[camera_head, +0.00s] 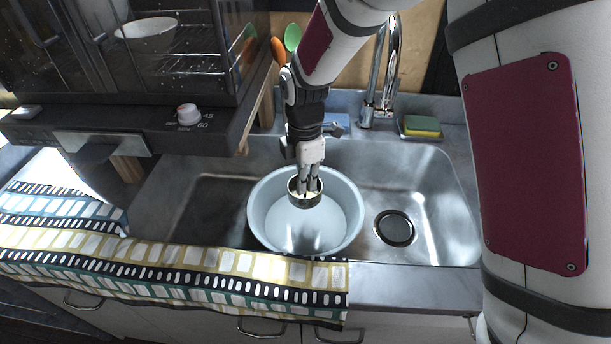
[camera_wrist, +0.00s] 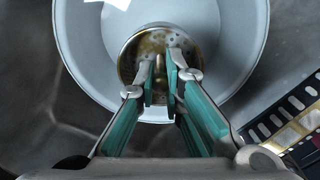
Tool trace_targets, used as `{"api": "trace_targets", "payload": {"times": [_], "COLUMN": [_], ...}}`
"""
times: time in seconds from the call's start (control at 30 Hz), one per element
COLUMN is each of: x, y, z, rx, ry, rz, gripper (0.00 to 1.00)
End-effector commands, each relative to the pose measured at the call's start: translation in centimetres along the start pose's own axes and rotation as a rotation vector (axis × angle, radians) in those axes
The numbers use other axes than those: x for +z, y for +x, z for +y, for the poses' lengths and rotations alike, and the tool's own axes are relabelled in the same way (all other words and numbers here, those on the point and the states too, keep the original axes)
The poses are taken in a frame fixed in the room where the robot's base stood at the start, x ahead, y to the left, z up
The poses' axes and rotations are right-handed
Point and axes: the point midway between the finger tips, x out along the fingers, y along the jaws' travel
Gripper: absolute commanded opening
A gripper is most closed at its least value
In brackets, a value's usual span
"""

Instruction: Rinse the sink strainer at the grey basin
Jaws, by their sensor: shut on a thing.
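The sink strainer (camera_head: 306,201) is a small round dark-rimmed metal cup. In the wrist view the strainer (camera_wrist: 128,66) shows a perforated, brownish inside with a small post in the middle. My gripper (camera_head: 308,188) points down over the basin and is shut on the strainer's middle post; the wrist view shows my gripper (camera_wrist: 162,72) with both fingertips close together inside the cup. The grey basin (camera_head: 259,205) is a round pale bowl standing in the sink. The strainer is over or inside the basin; its exact height above the bottom is unclear. The wrist view also shows the basin (camera_wrist: 230,85).
The metal sink (camera_head: 440,185) has a drain (camera_head: 395,228) right of the basin. A faucet (camera_head: 391,65) and a sponge (camera_head: 422,126) stand behind. A patterned towel (camera_head: 190,265) covers the front left counter edge. A dark oven (camera_head: 130,110) stands at left.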

Motion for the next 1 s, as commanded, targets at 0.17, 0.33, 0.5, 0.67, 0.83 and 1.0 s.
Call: {"api": "trace_targets", "payload": {"times": [0.17,0.33,0.5,0.67,0.83,1.0], "x": [-0.1,0.0,0.0,-0.1,0.0,0.0], "y": [1.9,3.5,5.0,6.4,8.0,9.5], "z": [0.1,0.0,0.1,0.0,0.0,0.0], "rx": [-0.001,-0.002,0.000,-0.001,-0.001,-0.001], "ry": [-0.002,-0.001,-0.001,-0.001,0.000,-0.002], "rz": [0.001,0.000,0.000,0.000,0.000,0.000], "gripper": [0.00,0.00,0.00,0.00,0.00,0.00]}}
